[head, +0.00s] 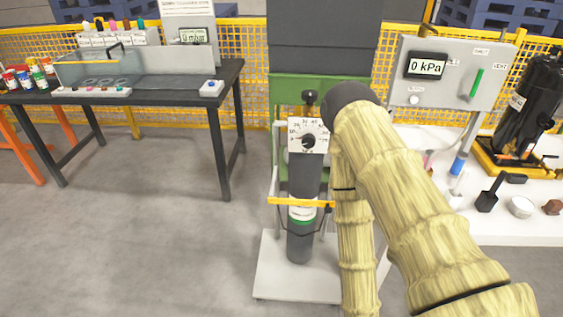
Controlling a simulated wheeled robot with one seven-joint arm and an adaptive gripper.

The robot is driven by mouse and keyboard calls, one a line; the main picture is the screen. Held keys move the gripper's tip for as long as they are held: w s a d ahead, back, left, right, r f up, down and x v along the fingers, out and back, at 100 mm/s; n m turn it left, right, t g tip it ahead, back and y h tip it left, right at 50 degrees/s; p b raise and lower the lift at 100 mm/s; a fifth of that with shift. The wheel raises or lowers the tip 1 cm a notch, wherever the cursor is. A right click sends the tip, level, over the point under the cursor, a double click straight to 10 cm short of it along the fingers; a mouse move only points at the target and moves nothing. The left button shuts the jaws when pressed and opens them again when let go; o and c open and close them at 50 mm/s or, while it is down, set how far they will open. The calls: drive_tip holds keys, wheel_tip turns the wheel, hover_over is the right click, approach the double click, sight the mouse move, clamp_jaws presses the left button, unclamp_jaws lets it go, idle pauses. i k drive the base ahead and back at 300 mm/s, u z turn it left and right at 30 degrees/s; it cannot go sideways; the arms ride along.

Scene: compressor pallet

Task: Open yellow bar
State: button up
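The yellow bar (285,201) runs level across the front of a dark grey cylinder (299,245), between the uprights of a small stand. It looks closed across the cylinder. Its right end lies close to my arm in the picture, and I cannot tell whether they touch. The cylinder stands upright on a white base plate (280,284), with a white and green label and a dial plate (307,135) above it. A thin dark loop hangs just below the bar. My arm rises on the right, bends at a dark joint and comes down beside the stand. My gripper is not visible.
A dark table (150,97) with a clear tank and small items stands at the left. At the right are a grey panel (448,72) reading 0 kPa and a white surface (490,228) with tools. Grey floor is open left of the stand.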

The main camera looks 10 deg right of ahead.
sight(328, 205)
drive_tip(key=z, duration=1.95)
drive_tip(key=k, duration=1.05)
drive_tip(key=u, duration=1.35)
drive_tip(key=i, duration=0.5)
